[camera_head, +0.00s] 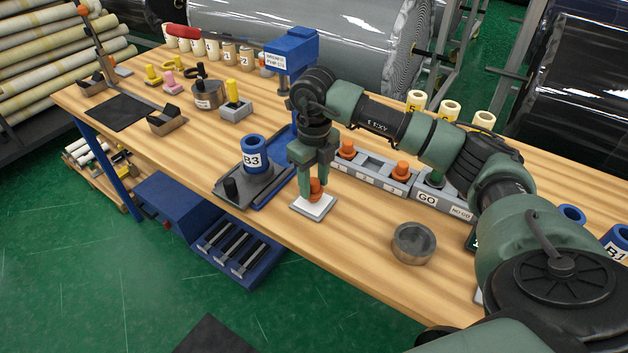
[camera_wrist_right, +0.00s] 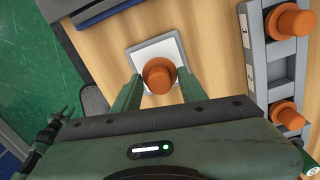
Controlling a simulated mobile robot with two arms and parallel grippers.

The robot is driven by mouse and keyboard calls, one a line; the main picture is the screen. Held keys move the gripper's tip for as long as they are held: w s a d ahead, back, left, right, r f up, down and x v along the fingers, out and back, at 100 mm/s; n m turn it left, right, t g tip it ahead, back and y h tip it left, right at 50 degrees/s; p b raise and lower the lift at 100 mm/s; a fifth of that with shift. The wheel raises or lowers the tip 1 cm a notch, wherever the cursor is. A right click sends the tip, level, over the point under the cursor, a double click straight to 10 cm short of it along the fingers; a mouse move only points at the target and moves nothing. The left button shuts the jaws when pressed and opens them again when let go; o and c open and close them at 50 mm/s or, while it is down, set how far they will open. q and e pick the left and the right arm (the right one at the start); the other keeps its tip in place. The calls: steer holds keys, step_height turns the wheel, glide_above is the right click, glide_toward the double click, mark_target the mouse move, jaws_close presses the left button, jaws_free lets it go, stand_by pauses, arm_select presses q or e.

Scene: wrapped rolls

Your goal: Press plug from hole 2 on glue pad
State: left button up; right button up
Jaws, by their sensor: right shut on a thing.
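My right gripper (camera_head: 316,190) points down and is shut on an orange plug (camera_head: 316,185). The plug stands over the middle of a white square glue pad (camera_head: 322,210) near the table's front edge; its lower end seems to meet the pad, but I cannot tell how firmly. In the right wrist view the plug (camera_wrist_right: 159,73) is between the two green fingers, with the pad (camera_wrist_right: 145,55) around it. A grey rack (camera_head: 373,165) behind holds two more orange plugs, with an empty hole between them. A dark pronged shape at the wrist view's left edge may be my left gripper (camera_wrist_right: 62,119).
A GO/NO-GO block (camera_head: 443,202) adjoins the rack. A round metal dish (camera_head: 414,243) stands to the right. The wood between pad and dish is clear.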

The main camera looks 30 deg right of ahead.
mark_target(314, 181)
steer(key=shift+f+b, duration=0.3)
steer(key=shift+f, duration=0.15)
stand_by(1.1)
steer(key=shift+r, duration=0.1)
steer(key=shift+r+p, duration=2.4)
steer(key=shift+r, duration=1.05)
